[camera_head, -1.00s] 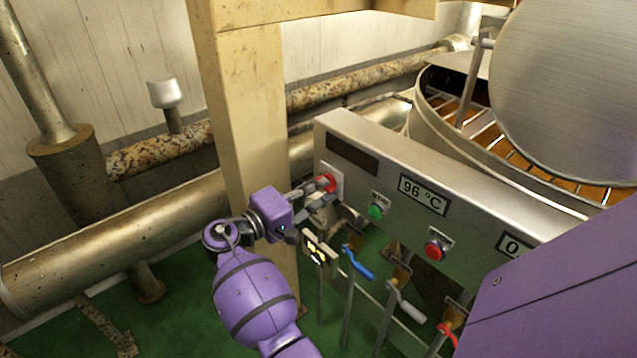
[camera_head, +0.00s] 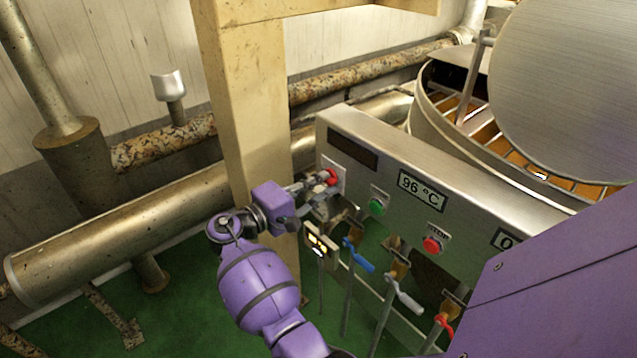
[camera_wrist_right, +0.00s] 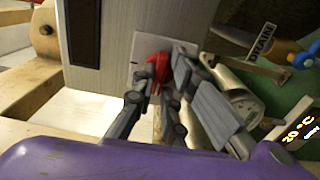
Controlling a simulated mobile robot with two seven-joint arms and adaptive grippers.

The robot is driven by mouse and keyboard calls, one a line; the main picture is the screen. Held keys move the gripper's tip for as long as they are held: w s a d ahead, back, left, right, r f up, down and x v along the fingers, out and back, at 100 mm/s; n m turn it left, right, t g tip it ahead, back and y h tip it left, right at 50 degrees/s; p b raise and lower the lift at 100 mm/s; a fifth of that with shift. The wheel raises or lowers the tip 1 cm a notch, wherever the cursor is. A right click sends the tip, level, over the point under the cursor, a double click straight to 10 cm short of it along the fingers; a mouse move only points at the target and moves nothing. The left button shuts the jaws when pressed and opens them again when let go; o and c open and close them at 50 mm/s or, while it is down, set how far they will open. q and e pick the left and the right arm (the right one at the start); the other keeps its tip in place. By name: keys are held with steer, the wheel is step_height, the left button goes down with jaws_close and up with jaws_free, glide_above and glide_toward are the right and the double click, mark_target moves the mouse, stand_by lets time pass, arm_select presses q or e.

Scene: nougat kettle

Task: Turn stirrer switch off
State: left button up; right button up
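A red switch (camera_head: 331,176) sits on a pale plate at the left end of the steel control panel (camera_head: 400,165). The red switch also shows in the right wrist view (camera_wrist_right: 157,70). My right gripper (camera_head: 325,186) is at this switch; its fingers converge with the red part between their tips, and appear closed on it. The right fingers (camera_wrist_right: 163,82) partly cover the switch, so its exact angle is hard to read. My left gripper is not in view.
The panel also has a green button (camera_head: 376,206), a red button (camera_head: 432,244) and a 96 °C display (camera_head: 421,190). Below are blue (camera_head: 358,254), white (camera_head: 405,297) and red (camera_head: 444,324) handles. A beige post (camera_head: 240,110) stands behind my gripper; the kettle is at upper right.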

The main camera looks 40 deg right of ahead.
steer(key=shift+o, duration=1.4)
steer(key=a, duration=1.2)
steer(key=shift+s, duration=0.45)
